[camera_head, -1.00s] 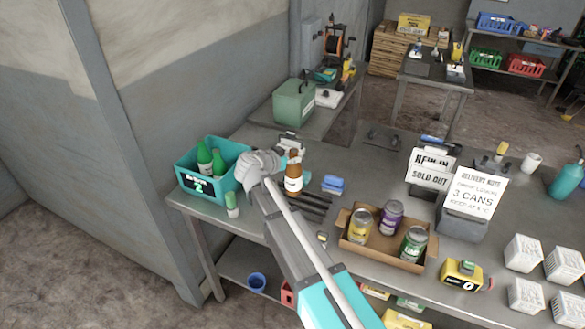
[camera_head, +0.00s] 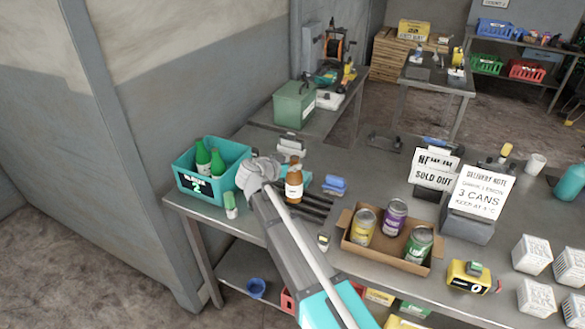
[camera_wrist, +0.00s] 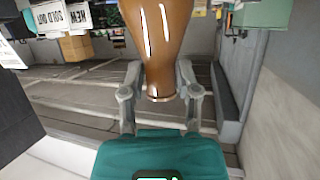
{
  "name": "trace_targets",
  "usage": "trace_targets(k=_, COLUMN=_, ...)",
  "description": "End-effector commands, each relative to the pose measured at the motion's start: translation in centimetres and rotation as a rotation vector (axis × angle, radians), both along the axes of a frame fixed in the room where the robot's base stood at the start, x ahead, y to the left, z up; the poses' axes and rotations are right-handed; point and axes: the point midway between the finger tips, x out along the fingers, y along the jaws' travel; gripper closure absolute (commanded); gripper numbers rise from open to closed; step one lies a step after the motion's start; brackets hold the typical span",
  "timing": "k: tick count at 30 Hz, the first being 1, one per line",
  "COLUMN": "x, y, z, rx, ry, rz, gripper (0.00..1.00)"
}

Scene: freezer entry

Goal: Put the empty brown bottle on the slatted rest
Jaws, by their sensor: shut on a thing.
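The brown bottle (camera_head: 294,184) with a white label stands roughly upright beside my gripper (camera_head: 262,172) in the head view. In the wrist view, my gripper (camera_wrist: 160,95) has its two fingers on either side of the neck of the brown bottle (camera_wrist: 158,40), shut on it. The slatted rest (camera_head: 316,208), a set of dark parallel bars on the table, lies just right of and below the bottle in the head view. The bottle's base is close to the bars; I cannot tell whether it touches them. My arm hides part of the rest.
A teal crate (camera_head: 184,186) with green bottles stands left, with a green-topped white bottle (camera_head: 230,205) beside it. A cardboard tray (camera_head: 384,258) of cans is right of the rest. A blue object (camera_head: 334,184) lies behind. Signs (camera_head: 435,168) stand further right.

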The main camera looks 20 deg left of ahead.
Motion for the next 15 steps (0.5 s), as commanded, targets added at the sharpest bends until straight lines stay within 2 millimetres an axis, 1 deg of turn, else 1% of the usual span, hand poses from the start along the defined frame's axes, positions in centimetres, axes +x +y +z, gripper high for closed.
trace_targets(k=6, x=0.02, y=-0.04, z=0.05, rx=0.000, ry=0.000, rz=0.000, gripper=1.00)
trace_targets(k=10, x=0.03, y=-0.05, z=-0.27, rx=0.000, ry=0.000, rz=-0.001, gripper=1.00)
trace_targets(k=11, x=0.03, y=-0.05, z=-0.26, rx=0.000, ry=0.000, rz=-0.001, gripper=0.56)
trace_targets(k=15, x=0.04, y=-0.08, z=-0.17, rx=0.000, ry=0.000, rz=-0.001, gripper=0.31)
